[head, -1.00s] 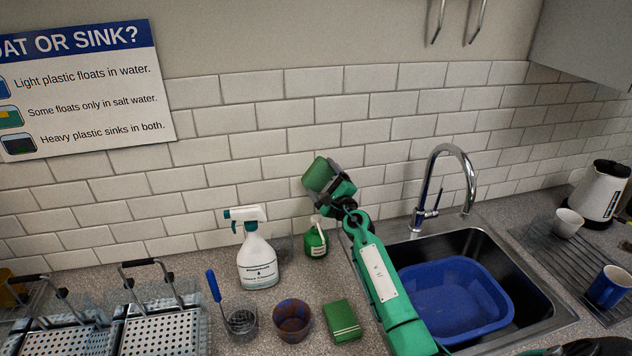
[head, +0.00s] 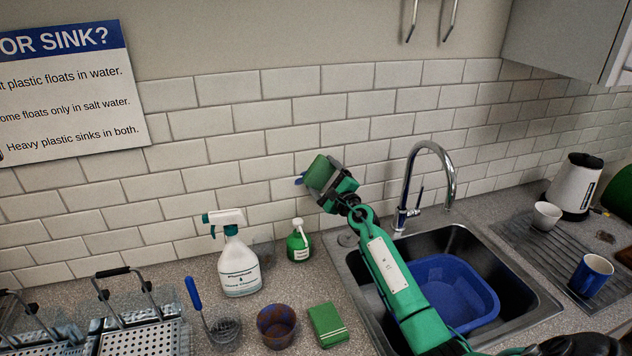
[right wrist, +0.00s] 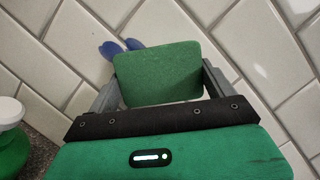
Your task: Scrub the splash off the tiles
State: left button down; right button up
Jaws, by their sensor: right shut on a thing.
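The splash (head: 300,181) is a blue mark on the white wall tiles (head: 262,146). In the head view it shows at the left edge of the sponge; in the right wrist view two blue lobes (right wrist: 133,44) show past the sponge's upper left edge. Any part behind the sponge is hidden. My right gripper (head: 328,178) is shut on a green sponge (right wrist: 158,73), held at the tiles above the green soap bottle (head: 299,243). I cannot tell whether the sponge touches the wall. My left gripper is not in view.
A white spray bottle (head: 239,268), a brown-blue cup (head: 277,326) and a green box (head: 327,324) stand on the counter. Right of them is the sink with a blue basin (head: 455,285) and a tall tap (head: 448,165). Wire baskets (head: 140,338) stand at left.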

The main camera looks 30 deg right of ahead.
aim_at(309, 177)
jog(key=shift+s+d, duration=0.2)
jog(key=shift+d, duration=0.45)
jog(key=shift+w+a+p, duration=0.15)
jog(key=shift+a+p, duration=0.2)
jog(key=shift+a, duration=0.1)
jog(key=shift+w+a+p, duration=0.2)
jog(key=shift+a+p, duration=0.1)
jog(key=shift+a, duration=0.4)
jog(key=shift+w+a+p, duration=0.15)
jog(key=shift+a+p, duration=0.15)
jog(key=shift+a, duration=0.4)
jog(key=shift+w+a+r+p, duration=0.1)
jog(key=shift+w+a+p, duration=0.1)
jog(key=shift+a+p, duration=0.45)
jog(key=shift+w+a+p, duration=0.25)
jog(key=shift+a+p, duration=0.15)
jog(key=shift+a, duration=0.65)
jog(key=shift+w+a+p, duration=0.2)
jog(key=shift+a+p, duration=0.2)
jog(key=shift+a, duration=0.6)
jog(key=shift+w+a+p, duration=0.25)
jog(key=shift+a+p, duration=0.15)
jog(key=shift+a, duration=0.65)
